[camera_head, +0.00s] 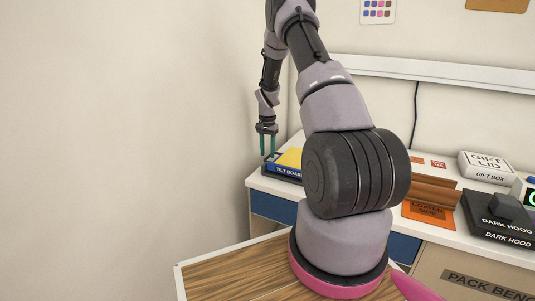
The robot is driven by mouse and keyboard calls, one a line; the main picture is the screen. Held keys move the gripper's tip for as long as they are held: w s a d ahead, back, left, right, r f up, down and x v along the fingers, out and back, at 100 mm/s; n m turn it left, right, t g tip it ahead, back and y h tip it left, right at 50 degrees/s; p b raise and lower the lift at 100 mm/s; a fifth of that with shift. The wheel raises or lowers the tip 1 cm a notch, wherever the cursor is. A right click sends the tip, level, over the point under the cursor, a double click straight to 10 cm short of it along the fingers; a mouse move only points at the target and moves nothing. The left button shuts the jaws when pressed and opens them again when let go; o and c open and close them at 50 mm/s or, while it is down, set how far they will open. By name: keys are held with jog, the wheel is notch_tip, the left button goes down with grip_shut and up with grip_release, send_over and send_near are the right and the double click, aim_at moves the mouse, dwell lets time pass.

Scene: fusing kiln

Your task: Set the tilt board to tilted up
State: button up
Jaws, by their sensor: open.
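The tilt board (285,171) sits at the left end of the white bench, with a blue front edge lettered "TILT BOARD" and a yellow top part. My arm hides its right side, and I cannot tell its tilt clearly. My gripper (268,146) hangs pointing down at the board's left end, with two teal fingers apart and nothing seen between them. The fingertips are close to the board's back left part; I cannot tell if they touch it.
On the white bench (447,233), right of my arm, are a brown wooden piece (434,191), an orange sheet (428,213), a gift box (487,167) and a dark hood (497,222). A plain wall (120,130) stands left of the bench. A black cable (415,115) hangs behind.

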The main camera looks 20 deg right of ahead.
jog(key=shift+f, duration=0.5)
jog(key=shift+c, duration=0.3)
grip_shut()
dwell(0.9)
